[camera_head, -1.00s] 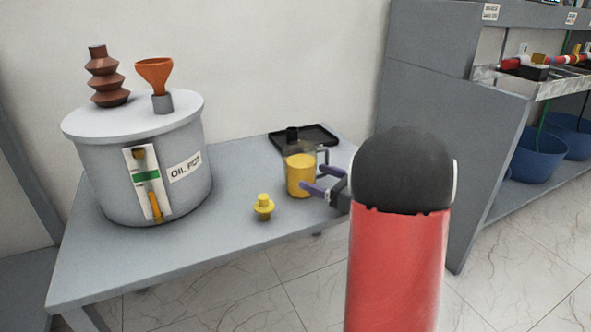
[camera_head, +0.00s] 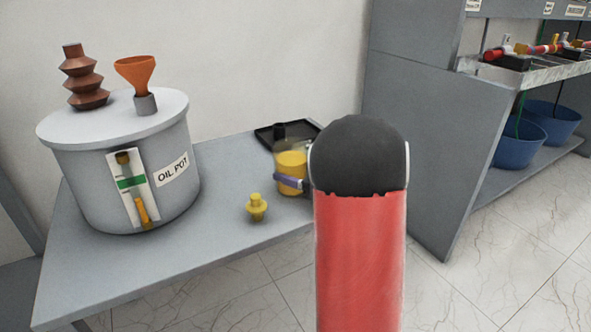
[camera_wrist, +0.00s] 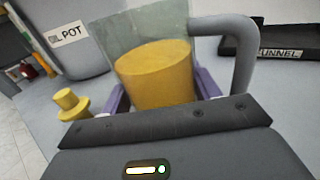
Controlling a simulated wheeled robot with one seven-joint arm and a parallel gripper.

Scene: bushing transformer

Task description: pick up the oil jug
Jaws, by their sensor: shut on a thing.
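The oil jug (camera_head: 291,172) is a clear container with yellow oil inside and a grey handle. It appears upright at the right side of the table; I cannot tell whether its base touches the top. My gripper (camera_head: 288,181) has purple fingers, one across the jug's near side. In the wrist view, the fingers of my gripper (camera_wrist: 164,92) lie on both sides of the jug (camera_wrist: 152,72), shut on its body. The handle rises to the right there. The far finger is hidden in the head view.
The grey oil pot (camera_head: 90,185) stands left on the table (camera_head: 170,255), with an orange funnel (camera_head: 136,72) and a brown ribbed bushing (camera_head: 83,78) on its lid. A small yellow part (camera_head: 256,208) stands near the jug. A black tray (camera_head: 297,131) lies behind it.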

